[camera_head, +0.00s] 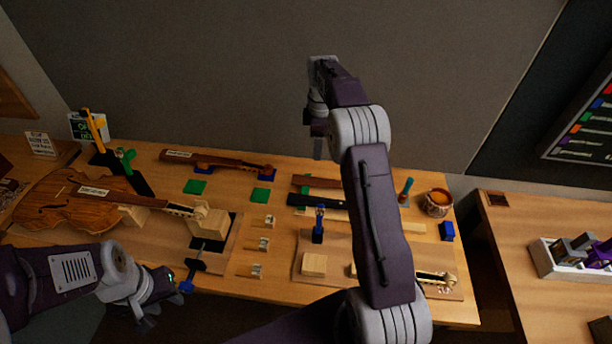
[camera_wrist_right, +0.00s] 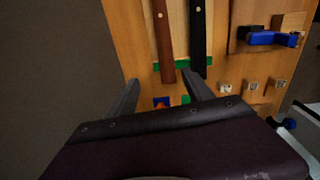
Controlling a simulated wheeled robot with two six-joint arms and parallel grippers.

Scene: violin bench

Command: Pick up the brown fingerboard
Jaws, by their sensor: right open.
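The brown fingerboard (camera_head: 313,181) lies near the back of the bench, partly hidden behind my right arm in the head view. In the right wrist view the brown fingerboard (camera_wrist_right: 166,40) runs up the picture beside a black fingerboard (camera_wrist_right: 197,35). My right gripper (camera_wrist_right: 160,78) is open and empty. Its fingers appear on either side of the brown fingerboard's near end, but contact does not show. In the head view the right gripper (camera_head: 318,146) hangs high behind the arm. My left gripper (camera_head: 148,318) is at the front left, away from the fingerboard; its jaw opening is unclear.
A violin (camera_head: 75,200) lies at the left of the bench. A brown neck (camera_head: 215,160) rests on blue supports at the back. A blue clamp (camera_head: 318,225) stands near the middle, and a brown pot (camera_head: 437,203) at the right.

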